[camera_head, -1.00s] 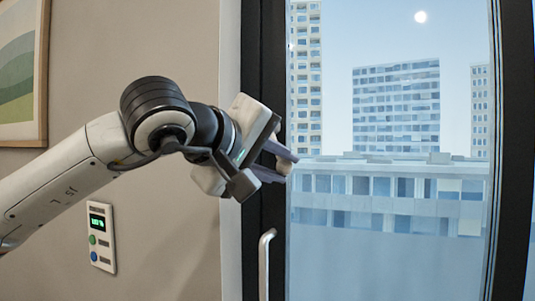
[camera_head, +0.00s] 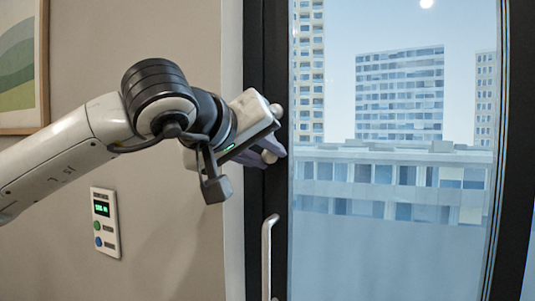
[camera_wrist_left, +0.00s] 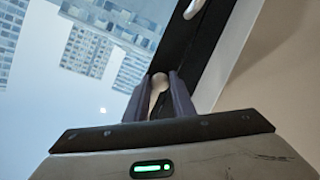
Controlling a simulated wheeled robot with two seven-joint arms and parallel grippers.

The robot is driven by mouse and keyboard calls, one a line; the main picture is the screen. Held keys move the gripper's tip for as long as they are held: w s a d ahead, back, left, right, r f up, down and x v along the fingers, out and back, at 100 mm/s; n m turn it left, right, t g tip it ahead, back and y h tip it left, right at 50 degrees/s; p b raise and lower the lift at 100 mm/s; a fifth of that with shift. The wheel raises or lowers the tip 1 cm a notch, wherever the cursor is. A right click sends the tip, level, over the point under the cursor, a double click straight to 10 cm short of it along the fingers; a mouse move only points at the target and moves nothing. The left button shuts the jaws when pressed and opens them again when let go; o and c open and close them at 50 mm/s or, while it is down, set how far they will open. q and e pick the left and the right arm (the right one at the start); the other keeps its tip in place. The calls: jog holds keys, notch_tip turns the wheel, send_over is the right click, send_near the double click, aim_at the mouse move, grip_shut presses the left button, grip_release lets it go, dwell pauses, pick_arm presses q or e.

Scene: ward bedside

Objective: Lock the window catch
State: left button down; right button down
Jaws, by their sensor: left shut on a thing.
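The window catch shows as a pale round knob (camera_head: 268,156) against the black window frame (camera_head: 270,60). A small pale piece (camera_head: 276,110) sits on the frame above it; whether it belongs to the catch I cannot tell. My left gripper (camera_head: 271,150) comes from the left and is shut on the knob. In the left wrist view, the cream knob (camera_wrist_left: 158,82) sits between the two grey fingers of the gripper (camera_wrist_left: 161,91). The rest of the catch is hidden behind my gripper. My right gripper is not in view.
A light upright handle (camera_head: 267,255) stands on the frame below the gripper. A wall panel (camera_head: 105,222) with a green display and a framed picture (camera_head: 20,65) are on the beige wall. The window glass (camera_head: 390,240) is clear of objects.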

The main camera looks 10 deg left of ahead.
pick_arm(q)
jog(key=shift+w+a+r, duration=0.1)
jog(key=shift+a+r, duration=0.05)
jog(key=shift+a, duration=0.05)
jog(key=c, duration=1.5)
grip_release()
jog(key=shift+s, duration=0.3)
jog(key=b+v, duration=0.2)
jog(key=v, duration=0.8)
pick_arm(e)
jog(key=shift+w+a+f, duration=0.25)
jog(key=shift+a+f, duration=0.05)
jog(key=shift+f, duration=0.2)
pick_arm(q)
jog(key=shift+w, duration=0.1)
